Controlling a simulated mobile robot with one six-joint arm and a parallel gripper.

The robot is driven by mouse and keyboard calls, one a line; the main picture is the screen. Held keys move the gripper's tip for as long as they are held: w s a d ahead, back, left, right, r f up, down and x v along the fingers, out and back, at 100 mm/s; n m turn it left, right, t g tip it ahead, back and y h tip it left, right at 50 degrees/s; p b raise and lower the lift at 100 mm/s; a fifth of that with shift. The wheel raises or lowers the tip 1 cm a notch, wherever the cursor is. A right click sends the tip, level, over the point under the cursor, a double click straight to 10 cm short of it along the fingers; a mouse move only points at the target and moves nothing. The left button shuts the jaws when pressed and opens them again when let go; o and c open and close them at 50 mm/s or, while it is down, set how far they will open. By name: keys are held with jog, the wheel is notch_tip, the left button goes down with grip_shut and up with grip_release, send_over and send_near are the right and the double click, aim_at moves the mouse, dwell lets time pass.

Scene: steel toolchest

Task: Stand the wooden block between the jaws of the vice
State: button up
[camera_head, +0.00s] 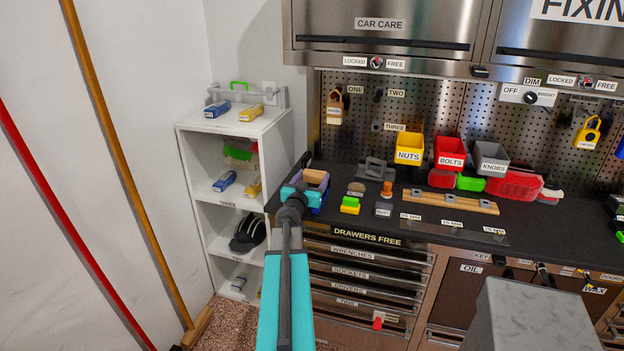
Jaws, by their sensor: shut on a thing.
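My gripper (303,187) is at the left end of the dark bench, mostly hidden behind my own teal and grey wrist. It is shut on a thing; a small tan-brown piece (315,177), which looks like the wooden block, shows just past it. A purple-blue thing shows beside and below this piece; I cannot tell whether they touch. A low grey metal fixture (375,172), possibly the vice, is on the bench to the right of my gripper. Its jaws are too small to make out, and the tan piece is apart from it.
Yellow (409,150), red (450,153) and grey (491,158) bins stand along the pegboard. A green-and-yellow block (350,205) and a wooden strip (451,201) lie on the bench. A white shelf (235,125) stands left.

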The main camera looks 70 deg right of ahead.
aim_at(314, 176)
jog(key=shift+f+b, duration=0.2)
jog(key=shift+b, duration=0.1)
jog(key=o, duration=1.1)
jog(key=shift+a+r+p, duration=0.1)
jog(key=shift+r+p, duration=0.15)
jog(key=shift+p, duration=0.1)
jog(key=shift+s+a+f+b, duration=0.15)
jog(key=shift+a+b, duration=0.55)
jog(key=shift+a, duration=0.75)
jog(key=shift+a+b, duration=0.5)
jog(key=shift+a, duration=1.15)
jog(key=shift+a+r+p, duration=0.2)
jog(key=shift+a+p, duration=0.1)
jog(key=shift+p, duration=0.15)
jog(key=shift+s+a+p, duration=0.1)
jog(key=shift+a+p, duration=0.75)
jog(key=shift+a, duration=0.15)
jog(key=shift+a+p, duration=0.1)
jog(key=shift+p, duration=0.5)
jog(key=a+p, duration=0.1)
jog(key=p, duration=0.4)
jog(key=shift+s, duration=0.1)
